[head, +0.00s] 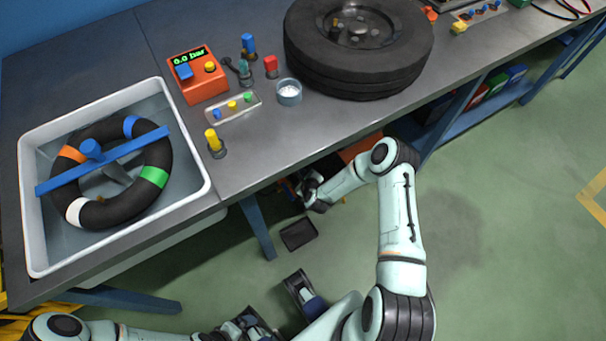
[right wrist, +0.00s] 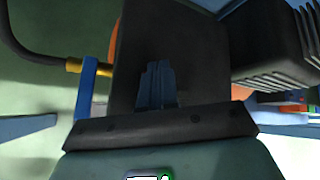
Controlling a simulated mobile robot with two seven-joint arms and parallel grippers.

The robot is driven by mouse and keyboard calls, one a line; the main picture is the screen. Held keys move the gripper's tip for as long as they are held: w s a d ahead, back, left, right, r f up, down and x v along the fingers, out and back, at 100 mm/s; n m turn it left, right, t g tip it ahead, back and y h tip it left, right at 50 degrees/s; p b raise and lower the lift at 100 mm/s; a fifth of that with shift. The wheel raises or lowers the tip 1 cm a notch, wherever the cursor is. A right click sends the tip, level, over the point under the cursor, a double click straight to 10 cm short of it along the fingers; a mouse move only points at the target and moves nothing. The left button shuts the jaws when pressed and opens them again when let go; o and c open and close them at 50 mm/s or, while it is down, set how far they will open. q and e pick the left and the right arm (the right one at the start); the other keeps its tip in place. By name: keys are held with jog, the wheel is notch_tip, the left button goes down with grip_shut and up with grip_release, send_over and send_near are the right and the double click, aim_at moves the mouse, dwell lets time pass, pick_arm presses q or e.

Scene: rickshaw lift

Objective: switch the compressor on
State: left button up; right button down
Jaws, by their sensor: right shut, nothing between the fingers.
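An orange body (head: 362,147) shows in part below the bench edge, behind my right arm; I cannot tell whether it is the compressor. My right gripper (head: 288,188) is low, beside and partly under the bench edge, shut and empty. In the right wrist view its blue-grey fingers (right wrist: 157,85) are together in front of a dark flat panel (right wrist: 125,60). Beside the panel is a black finned block (right wrist: 275,45). A black hose with a brass fitting (right wrist: 88,67) is on the other side. No switch can be made out.
On the bench (head: 300,140) are a white tub (head: 205,185) with a striped ring and blue bar, an orange gauge box (head: 203,88) reading 0.0 bar, a tire (head: 355,65) and small coloured parts. A blue bench leg (head: 257,225) stands left of my right gripper.

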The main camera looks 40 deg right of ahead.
jog(key=shift+f, duration=0.25)
jog(key=shift+r, duration=0.1)
dwell(0.3)
jog(key=shift+r+p, duration=0.4)
jog(key=shift+r, duration=0.3)
jog(key=r+p, duration=0.2)
jog(key=r, duration=0.1)
jog(key=r+p, duration=0.2)
jog(key=shift+s, duration=0.4)
jog(key=shift+a, duration=0.1)
